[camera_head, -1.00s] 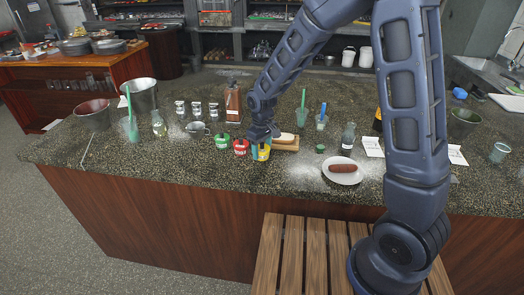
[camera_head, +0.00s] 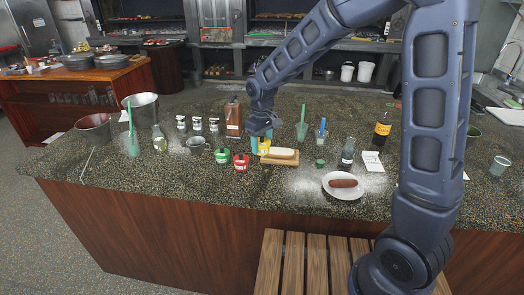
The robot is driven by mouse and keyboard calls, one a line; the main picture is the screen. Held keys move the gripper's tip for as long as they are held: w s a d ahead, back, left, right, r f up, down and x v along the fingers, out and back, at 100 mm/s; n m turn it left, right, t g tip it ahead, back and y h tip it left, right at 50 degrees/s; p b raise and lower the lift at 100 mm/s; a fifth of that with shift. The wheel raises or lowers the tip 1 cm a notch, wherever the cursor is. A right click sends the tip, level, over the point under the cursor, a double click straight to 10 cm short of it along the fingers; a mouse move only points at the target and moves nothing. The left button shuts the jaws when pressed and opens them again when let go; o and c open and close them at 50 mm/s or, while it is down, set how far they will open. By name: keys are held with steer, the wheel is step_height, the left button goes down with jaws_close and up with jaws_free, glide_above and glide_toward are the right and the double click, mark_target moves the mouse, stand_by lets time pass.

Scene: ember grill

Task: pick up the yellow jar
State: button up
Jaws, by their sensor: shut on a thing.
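The yellow jar (camera_head: 264,148) is in my gripper (camera_head: 261,140), which is shut around it at the end of my arm. Only part of the jar shows below the fingers. It appears raised above the dark speckled counter (camera_head: 200,180), near the left end of a small wooden board (camera_head: 268,161). Whether any part of it touches the board is hard to tell at this size.
A red jar (camera_head: 241,162) and a green jar (camera_head: 221,155) stand just left of my gripper. A pale bread roll (camera_head: 283,153) lies on the board. A white plate (camera_head: 343,194) holds a sausage (camera_head: 344,183).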

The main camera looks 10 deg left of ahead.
steer(key=shift+r, duration=4.95)
